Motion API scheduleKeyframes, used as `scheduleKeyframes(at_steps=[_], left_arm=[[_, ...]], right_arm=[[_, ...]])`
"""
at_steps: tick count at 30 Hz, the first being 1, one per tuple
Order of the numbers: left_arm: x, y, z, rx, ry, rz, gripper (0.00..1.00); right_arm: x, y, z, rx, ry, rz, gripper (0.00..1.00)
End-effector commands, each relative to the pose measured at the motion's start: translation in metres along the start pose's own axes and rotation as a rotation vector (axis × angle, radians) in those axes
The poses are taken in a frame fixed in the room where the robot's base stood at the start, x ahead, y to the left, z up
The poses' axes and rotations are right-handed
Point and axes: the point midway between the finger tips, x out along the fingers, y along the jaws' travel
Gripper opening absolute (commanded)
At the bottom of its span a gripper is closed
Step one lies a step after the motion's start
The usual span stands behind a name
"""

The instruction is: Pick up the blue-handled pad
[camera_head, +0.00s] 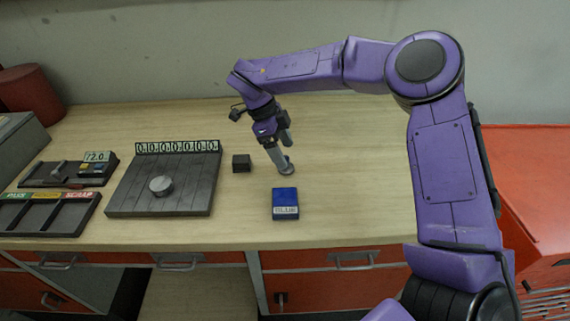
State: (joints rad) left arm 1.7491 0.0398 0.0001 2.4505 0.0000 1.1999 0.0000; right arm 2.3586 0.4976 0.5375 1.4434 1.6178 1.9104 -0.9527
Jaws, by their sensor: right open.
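My right gripper (280,149) points down over the middle of the table, with its fingers apart. A small grey round piece (287,169) shows at the lower fingertip; I cannot tell whether they touch. A blue block with a pale "BLUE" label (286,198) lies on the table just in front of the gripper, apart from it. A small dark block (241,163) sits left of the gripper. No handle shows clearly on either block, so I cannot tell which thing is the blue-handled pad. My left gripper is out of view.
A dark plate (130,195) with a grey disc (161,186) and a digit strip lies left of centre. Further left are a small tray (45,172) marked 12.0 and a sorting tray (62,225) with coloured labels. The table (350,190) is clear right of the blue block.

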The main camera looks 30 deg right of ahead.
Motion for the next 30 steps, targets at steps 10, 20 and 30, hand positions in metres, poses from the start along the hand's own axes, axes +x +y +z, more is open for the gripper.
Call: scheduleKeyframes(at_steps=[10,20,30], left_arm=[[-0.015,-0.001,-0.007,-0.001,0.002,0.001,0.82],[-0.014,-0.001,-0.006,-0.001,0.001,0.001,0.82],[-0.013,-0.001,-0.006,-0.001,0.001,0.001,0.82]], right_arm=[[0.050,-0.006,0.008,-0.003,0.011,0.006,0.78],[0.051,-0.006,0.008,-0.001,0.011,0.007,0.26],[0.050,-0.006,0.008,-0.002,0.011,0.006,0.11]])
